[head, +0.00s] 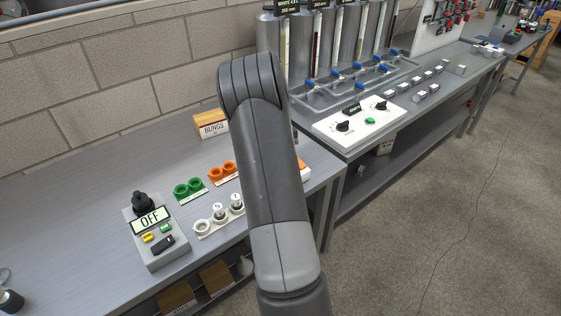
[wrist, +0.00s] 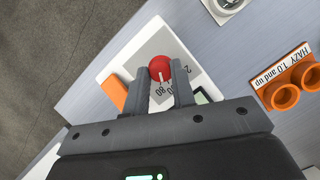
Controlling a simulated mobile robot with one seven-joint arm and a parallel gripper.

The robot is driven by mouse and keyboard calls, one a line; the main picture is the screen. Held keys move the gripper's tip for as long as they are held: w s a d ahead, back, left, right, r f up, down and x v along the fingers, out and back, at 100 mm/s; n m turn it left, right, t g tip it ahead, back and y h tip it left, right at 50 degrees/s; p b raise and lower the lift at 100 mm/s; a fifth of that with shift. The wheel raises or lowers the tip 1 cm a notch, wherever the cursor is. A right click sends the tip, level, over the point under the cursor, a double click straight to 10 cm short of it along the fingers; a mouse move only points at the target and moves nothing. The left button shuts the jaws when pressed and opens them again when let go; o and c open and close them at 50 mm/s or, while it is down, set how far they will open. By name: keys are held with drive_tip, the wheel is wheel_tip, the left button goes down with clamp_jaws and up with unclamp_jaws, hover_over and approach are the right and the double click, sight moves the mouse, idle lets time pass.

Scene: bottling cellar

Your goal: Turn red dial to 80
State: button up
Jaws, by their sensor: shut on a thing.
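The red dial (wrist: 160,69) is a round red knob on a white panel (wrist: 185,52) in the wrist view. My gripper (wrist: 162,74) has one finger on each side of the dial and is shut on it. A short white mark on the dial points down in the picture, towards printed digits that look like 80 (wrist: 160,91). Other digits are partly covered by the fingers, so the full scale cannot be read. In the head view the dial and my fingers are hidden behind my arm.
Orange ring holders (wrist: 285,95) stand on the bench to the right.

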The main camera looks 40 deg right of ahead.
drive_tip(key=shift+d+m+t+y, duration=0.1)
drive_tip(key=shift+m+t+y, duration=0.3)
drive_tip(key=shift+m, duration=1.1)
drive_tip(key=o, duration=1)
drive_tip(key=v, duration=1)
drive_tip(key=shift+d+r, duration=0.15)
drive_tip(key=shift+r, duration=0.15)
